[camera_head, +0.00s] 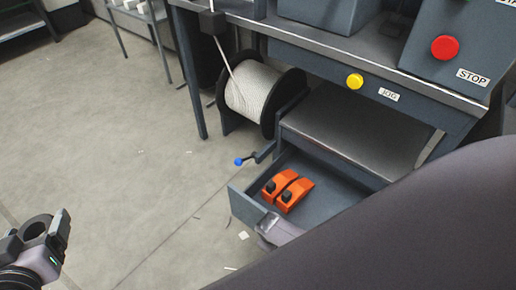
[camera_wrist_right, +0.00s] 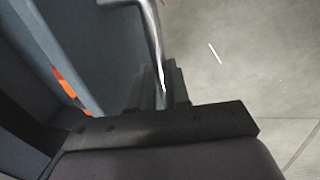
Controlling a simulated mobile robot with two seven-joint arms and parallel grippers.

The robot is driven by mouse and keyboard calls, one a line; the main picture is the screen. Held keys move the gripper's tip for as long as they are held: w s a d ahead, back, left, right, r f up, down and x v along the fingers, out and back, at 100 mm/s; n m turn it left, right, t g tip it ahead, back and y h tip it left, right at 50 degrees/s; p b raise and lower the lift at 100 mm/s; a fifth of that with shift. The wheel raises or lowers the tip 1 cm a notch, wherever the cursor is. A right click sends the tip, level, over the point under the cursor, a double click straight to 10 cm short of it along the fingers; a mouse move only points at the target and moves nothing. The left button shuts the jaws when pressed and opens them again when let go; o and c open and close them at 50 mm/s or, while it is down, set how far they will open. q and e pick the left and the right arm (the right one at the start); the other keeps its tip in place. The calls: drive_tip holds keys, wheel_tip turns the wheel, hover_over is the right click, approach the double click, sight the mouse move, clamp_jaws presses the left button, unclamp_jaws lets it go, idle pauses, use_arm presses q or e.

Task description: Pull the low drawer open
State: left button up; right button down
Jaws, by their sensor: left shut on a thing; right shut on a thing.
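The low drawer (camera_head: 245,206) stands pulled out below the bench, and its inside shows. Two orange pieces with black knobs (camera_head: 287,190) lie in it. In the right wrist view, my right gripper (camera_wrist_right: 164,88) is shut on the drawer's metal bar handle (camera_wrist_right: 150,25). In the head view my grey right arm covers the drawer's near corner and most of that gripper. My left gripper (camera_head: 44,236), at the lower left, is shut on a dark ring-shaped thing (camera_head: 35,228), held clear of the drawer.
A cable spool (camera_head: 257,95) stands under the bench, left of the drawer. A crank with a blue knob (camera_head: 240,161) sticks out beside it. A yellow button (camera_head: 354,81) and a red stop button (camera_head: 445,47) are above. The floor at left is mostly free, with small scraps.

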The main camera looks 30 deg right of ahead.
idle(0.3)
drive_tip(key=c, duration=1.1)
unclamp_jaws()
drive_tip(key=shift+r, duration=0.1)
wheel_tip(320, 180, up, 12)
drive_tip(key=s+a+p, duration=0.1)
drive_tip(key=a+p, duration=0.1)
drive_tip(key=p, duration=0.6)
drive_tip(key=shift+f, duration=0.2)
drive_tip(key=shift+a, duration=0.1)
